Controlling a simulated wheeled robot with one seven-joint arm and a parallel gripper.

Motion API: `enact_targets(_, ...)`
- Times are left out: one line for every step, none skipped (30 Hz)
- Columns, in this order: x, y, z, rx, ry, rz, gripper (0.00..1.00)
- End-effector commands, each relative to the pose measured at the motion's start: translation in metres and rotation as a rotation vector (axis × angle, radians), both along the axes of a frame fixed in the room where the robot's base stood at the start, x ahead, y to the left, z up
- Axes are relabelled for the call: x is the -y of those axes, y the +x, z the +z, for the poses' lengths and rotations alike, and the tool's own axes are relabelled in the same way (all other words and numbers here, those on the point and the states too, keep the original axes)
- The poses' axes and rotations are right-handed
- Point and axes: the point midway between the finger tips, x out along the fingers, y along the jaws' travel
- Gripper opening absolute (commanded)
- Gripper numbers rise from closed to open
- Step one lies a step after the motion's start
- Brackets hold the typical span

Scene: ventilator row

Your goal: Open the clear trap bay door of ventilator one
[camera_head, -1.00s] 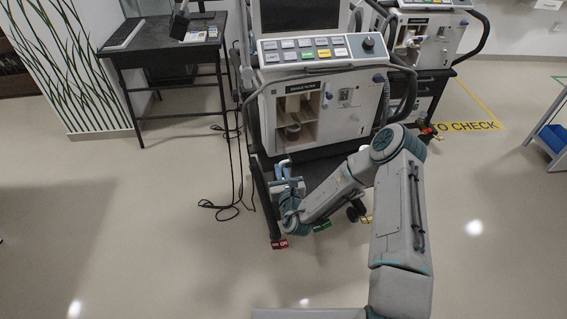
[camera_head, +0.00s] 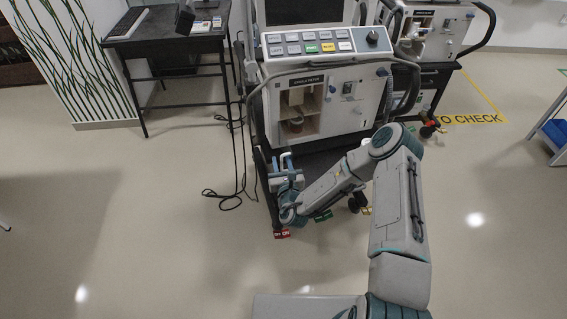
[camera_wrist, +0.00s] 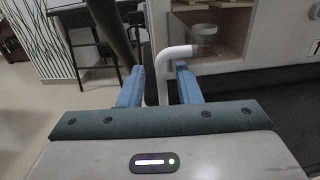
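The nearest ventilator (camera_head: 340,125) stands ahead, with a filter label over a square bay (camera_head: 300,110) at its front left. The bay shows a shelf and a round jar (camera_head: 296,125); the jar also shows in the wrist view (camera_wrist: 206,38). I cannot make out whether the clear door covers the bay. My gripper (camera_head: 287,160) is low, just below and left of the bay. In the wrist view, its two blue fingers (camera_wrist: 160,82) are apart. A white bent tube (camera_wrist: 164,75) rises between them and turns right towards the bay; I see gaps beside it.
A dark table (camera_head: 165,35) with a keyboard stands at the left, with black cables (camera_head: 237,170) on the floor beside it. A second ventilator (camera_head: 435,30) stands behind right. A rack with a blue bin (camera_head: 555,132) is at the right edge. Floor at left is clear.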

Motion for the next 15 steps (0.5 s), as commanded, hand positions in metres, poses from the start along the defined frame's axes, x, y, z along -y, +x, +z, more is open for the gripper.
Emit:
enact_targets(0.000, 0.000, -0.001, -0.001, 0.000, 0.000, 0.31)
enact_targets(0.000, 0.000, -0.001, -0.002, 0.000, 0.001, 0.31)
enact_targets(0.000, -0.001, -0.001, -0.002, 0.000, 0.001, 0.31)
enact_targets(0.000, -0.001, -0.001, -0.002, 0.000, 0.001, 0.31)
enact_targets(0.000, -0.001, -0.001, -0.003, -0.001, 0.001, 0.31)
enact_targets(0.000, -0.002, -0.001, -0.003, -0.001, 0.001, 0.31)
enact_targets(0.000, -0.004, -0.001, -0.004, -0.001, 0.001, 0.31)
enact_targets(0.001, -0.006, -0.002, -0.005, 0.000, 0.002, 0.31)
enact_targets(0.001, -0.010, -0.002, -0.006, 0.000, 0.003, 0.31)
enact_targets(0.002, -0.014, -0.002, -0.006, 0.000, 0.002, 0.31)
enact_targets(0.003, -0.018, -0.002, -0.006, 0.001, 0.002, 0.31)
enact_targets(0.004, -0.025, -0.002, -0.007, 0.001, 0.003, 0.31)
enact_targets(0.006, -0.030, -0.002, -0.006, 0.001, 0.003, 0.31)
enact_targets(0.007, -0.037, -0.003, -0.007, 0.001, 0.004, 0.31)
enact_targets(0.009, -0.046, -0.003, -0.008, -0.001, 0.003, 0.31)
